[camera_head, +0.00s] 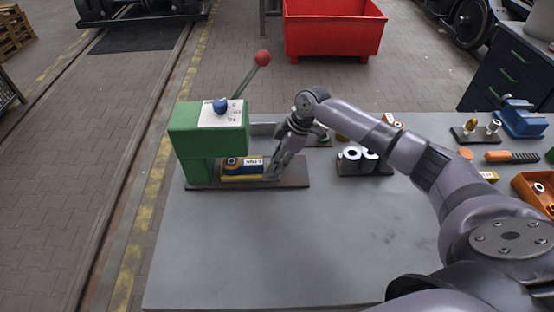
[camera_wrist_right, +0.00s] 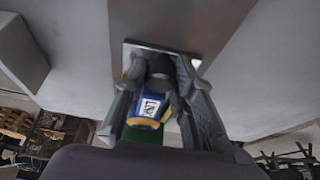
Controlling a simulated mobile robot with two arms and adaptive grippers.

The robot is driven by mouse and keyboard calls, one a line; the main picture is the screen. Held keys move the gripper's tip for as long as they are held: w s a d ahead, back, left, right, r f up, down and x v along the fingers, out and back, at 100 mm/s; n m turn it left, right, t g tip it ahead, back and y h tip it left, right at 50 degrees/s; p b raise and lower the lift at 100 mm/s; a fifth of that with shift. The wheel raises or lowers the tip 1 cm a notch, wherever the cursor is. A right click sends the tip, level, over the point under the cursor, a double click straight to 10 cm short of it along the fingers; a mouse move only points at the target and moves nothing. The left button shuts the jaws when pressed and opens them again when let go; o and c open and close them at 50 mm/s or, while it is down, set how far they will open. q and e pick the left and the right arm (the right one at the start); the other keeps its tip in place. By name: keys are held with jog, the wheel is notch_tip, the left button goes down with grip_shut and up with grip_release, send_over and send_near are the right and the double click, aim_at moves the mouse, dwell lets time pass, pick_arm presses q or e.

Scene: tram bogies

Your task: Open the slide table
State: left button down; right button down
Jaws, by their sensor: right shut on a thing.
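A green press (camera_head: 207,135) stands at the left of the grey workbench, with a lever ending in a red ball (camera_head: 262,58). In its opening, the slide table (camera_head: 242,170) shows low down, with a blue part and a white label. My right gripper (camera_head: 274,173) is at the right end of the slide table. In the right wrist view, my right gripper (camera_wrist_right: 160,62) has its fingers on both sides of a dark knob (camera_wrist_right: 161,70), shut on it. A blue and yellow part (camera_wrist_right: 150,108) with a white tag shows between the fingers. My left gripper is not in view.
A blue vise (camera_head: 520,120), an orange bin (camera_head: 537,190) and small parts are at the right. The front of the workbench (camera_head: 270,250) is clear.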

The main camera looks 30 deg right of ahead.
dwell(0.3)
jog(key=s+d, duration=0.2)
jog(key=d, duration=0.2)
jog(key=s+d, duration=0.1)
jog(key=d, duration=0.2)
jog(key=s+d+p, duration=0.1)
jog(key=s+d, duration=0.1)
jog(key=d, duration=0.2)
jog(key=shift+s+d, duration=0.35)
jog(key=c, duration=1.3)
grip_release()
jog(key=shift+c, duration=0.2)
jog(key=v, duration=1.2)
jog(key=shift+a, duration=0.1)
